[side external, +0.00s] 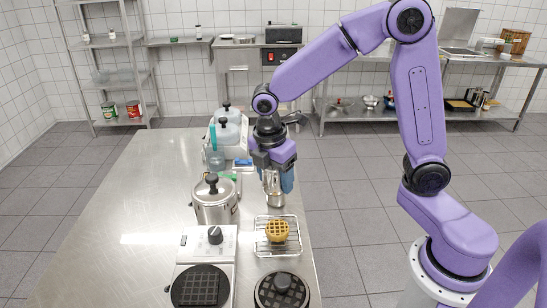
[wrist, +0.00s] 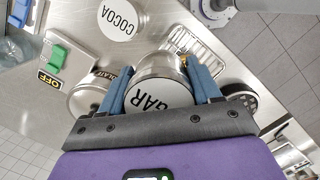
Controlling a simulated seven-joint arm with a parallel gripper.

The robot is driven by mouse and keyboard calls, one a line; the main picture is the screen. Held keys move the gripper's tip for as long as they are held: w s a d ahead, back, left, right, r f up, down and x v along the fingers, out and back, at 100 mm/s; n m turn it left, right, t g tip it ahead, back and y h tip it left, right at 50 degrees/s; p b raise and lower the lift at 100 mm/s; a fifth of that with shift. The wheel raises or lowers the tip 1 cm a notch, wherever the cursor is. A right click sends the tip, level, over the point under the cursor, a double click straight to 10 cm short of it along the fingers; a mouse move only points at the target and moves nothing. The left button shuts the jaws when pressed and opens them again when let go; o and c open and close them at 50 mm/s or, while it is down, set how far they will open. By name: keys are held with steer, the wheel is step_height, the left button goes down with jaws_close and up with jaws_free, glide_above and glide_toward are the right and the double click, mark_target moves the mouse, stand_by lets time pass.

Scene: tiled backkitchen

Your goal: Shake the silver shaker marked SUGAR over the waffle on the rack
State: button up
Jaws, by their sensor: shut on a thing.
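The silver shaker (wrist: 160,93) is between the blue fingers of my gripper (wrist: 165,88), which is shut on it. Its top faces the wrist camera and shows the letters "GAR"; the rest of the word is hidden. In the side view my gripper (side external: 278,180) is behind the wire rack, with silver metal between and below its fingers. The golden waffle (side external: 277,231) lies on the wire rack (side external: 263,249). In the wrist view the rack (wrist: 207,42) is beyond the held shaker, and only a sliver of waffle (wrist: 183,61) shows.
A second shaker marked COCOA (wrist: 121,18) stands beside the held one. A lidded steel pot (side external: 215,208) is left of the rack. An open waffle iron (side external: 210,245) with dark plates is in front. The left tabletop (side external: 130,210) is clear.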

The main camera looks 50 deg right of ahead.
steer(key=s, duration=0.1)
steer(key=s+a, duration=0.1)
steer(key=s, duration=0.1)
steer(key=s+a, duration=0.1)
steer(key=shift+s+a+f, duration=0.15)
steer(key=shift+a+f, duration=0.05)
steer(key=shift+f, duration=1.3)
